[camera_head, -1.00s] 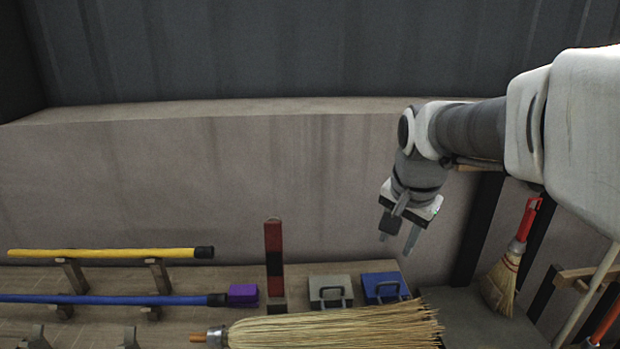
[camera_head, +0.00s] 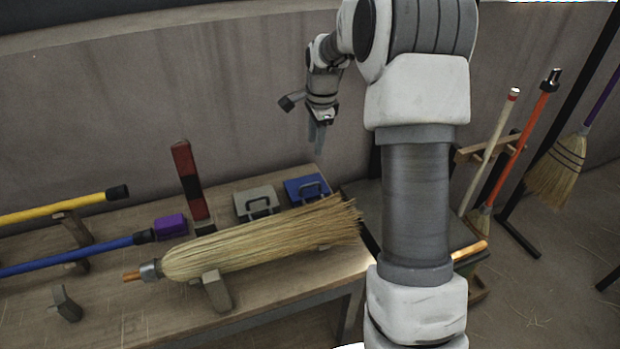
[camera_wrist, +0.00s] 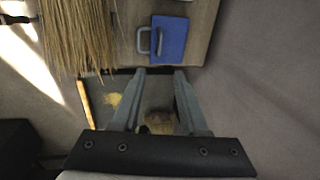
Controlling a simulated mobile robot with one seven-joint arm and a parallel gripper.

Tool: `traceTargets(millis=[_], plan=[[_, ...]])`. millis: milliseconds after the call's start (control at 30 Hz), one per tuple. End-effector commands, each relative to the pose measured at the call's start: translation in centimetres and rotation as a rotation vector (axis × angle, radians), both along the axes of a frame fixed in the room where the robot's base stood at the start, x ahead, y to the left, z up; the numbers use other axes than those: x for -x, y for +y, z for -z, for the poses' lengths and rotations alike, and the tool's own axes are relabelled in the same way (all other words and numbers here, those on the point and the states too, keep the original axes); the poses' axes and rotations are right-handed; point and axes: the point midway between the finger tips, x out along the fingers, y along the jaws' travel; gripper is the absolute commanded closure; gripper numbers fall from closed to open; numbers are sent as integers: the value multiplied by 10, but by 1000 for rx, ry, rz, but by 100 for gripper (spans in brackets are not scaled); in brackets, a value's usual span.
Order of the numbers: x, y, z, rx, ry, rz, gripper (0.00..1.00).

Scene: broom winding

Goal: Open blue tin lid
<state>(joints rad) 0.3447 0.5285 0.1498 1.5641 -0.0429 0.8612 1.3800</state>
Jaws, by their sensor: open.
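The blue tin (camera_head: 306,189) stands at the right end of the workbench, at its back, with a dark handle on its closed lid. It also shows in the wrist view (camera_wrist: 169,39), beyond my fingertips, with its grey handle on the left side. My gripper (camera_head: 318,136) hangs above the bench near the blue tin, fingers pointing down, apart from it. In the wrist view the two fingers (camera_wrist: 158,72) are spread with nothing between them.
A grey tin (camera_head: 256,203) stands left of the blue one. A straw broom head (camera_head: 260,240) lies on a support in front of both tins. A red and black block (camera_head: 187,180) stands upright farther left, near a purple block (camera_head: 170,226). Brooms lean at the right.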

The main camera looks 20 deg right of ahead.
Motion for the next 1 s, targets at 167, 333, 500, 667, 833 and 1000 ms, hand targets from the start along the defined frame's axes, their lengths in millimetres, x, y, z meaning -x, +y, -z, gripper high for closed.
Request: traceTargets(millis=[167, 333, 500, 667, 833, 1000], plan=[[-6, 0, 36, -1, 5, -1, 57], [-13, 1, 73, -2, 5, -2, 57], [-20, 1, 110, -2, 5, -2, 57], [-26, 1, 136, -1, 3, -3, 57], [-29, 0, 152, 0, 2, -3, 57], [-31, 0, 157, 1, 1, -3, 57]])
